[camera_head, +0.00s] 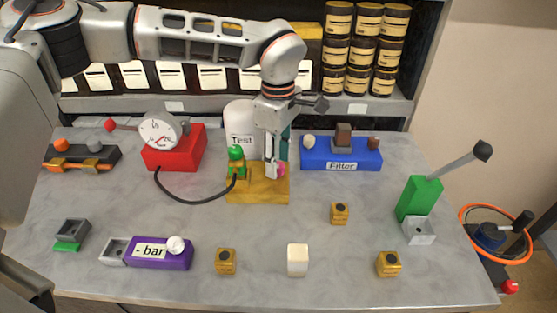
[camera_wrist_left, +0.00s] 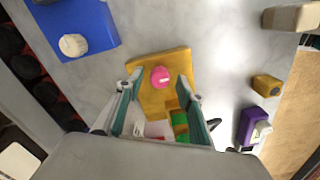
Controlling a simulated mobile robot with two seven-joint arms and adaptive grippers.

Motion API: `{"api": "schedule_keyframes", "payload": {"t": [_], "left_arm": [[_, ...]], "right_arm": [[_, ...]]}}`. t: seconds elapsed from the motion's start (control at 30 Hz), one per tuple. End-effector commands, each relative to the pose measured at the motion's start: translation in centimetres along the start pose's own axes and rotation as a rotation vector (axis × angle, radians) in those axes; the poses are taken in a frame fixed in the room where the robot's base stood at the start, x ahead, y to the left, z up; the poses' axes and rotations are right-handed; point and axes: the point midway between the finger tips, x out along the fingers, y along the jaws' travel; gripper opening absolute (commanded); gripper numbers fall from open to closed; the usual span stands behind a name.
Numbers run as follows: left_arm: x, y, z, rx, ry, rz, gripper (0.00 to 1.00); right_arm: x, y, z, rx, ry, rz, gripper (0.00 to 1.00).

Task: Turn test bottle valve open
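The white bottle labelled Test (camera_head: 239,125) stands on a yellow base (camera_head: 245,196) in the middle of the table. A pink knob (camera_head: 281,170) sits at the base's right side, partly hidden by my gripper. In the wrist view the pink knob (camera_wrist_left: 160,77) shows whole on the yellow base (camera_wrist_left: 150,62). My left gripper (camera_head: 272,174) points down over the base, right of the bottle. In the wrist view its fingers (camera_wrist_left: 159,86) are apart and empty, with the knob in line with the gap. I cannot tell the exact height gap. My right gripper is not in view.
A green fitting (camera_head: 236,160) with a black hose links the base to a red gauge box (camera_head: 190,146). A blue Filter block (camera_head: 312,155) stands close on the right.

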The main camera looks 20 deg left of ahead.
Motion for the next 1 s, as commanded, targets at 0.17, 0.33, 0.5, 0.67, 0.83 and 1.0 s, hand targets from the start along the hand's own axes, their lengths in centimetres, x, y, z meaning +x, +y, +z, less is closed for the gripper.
{"api": "schedule_keyframes", "payload": {"t": [0.17, 0.33, 0.5, 0.67, 0.83, 1.0], "left_arm": [[0.4, 0.0, 0.0, 0.001, -0.001, 0.001, 0.38], [0.4, 0.0, 0.0, 0.001, -0.001, 0.001, 0.35], [0.4, 0.0, 0.0, 0.001, -0.001, 0.001, 0.0], [0.4, 0.0, 0.0, -0.001, -0.001, 0.001, 0.0], [0.2, 0.0, 0.1, -0.028, -0.001, 0.001, 0.0], [0.1, -0.1, 0.1, -0.105, -0.002, 0.001, 0.0]], "right_arm": [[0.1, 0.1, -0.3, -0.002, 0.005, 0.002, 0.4], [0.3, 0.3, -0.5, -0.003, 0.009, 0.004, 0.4], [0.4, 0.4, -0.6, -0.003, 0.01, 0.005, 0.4], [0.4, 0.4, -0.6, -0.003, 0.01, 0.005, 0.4], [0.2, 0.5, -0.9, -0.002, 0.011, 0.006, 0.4], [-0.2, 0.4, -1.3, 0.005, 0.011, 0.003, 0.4]]}}
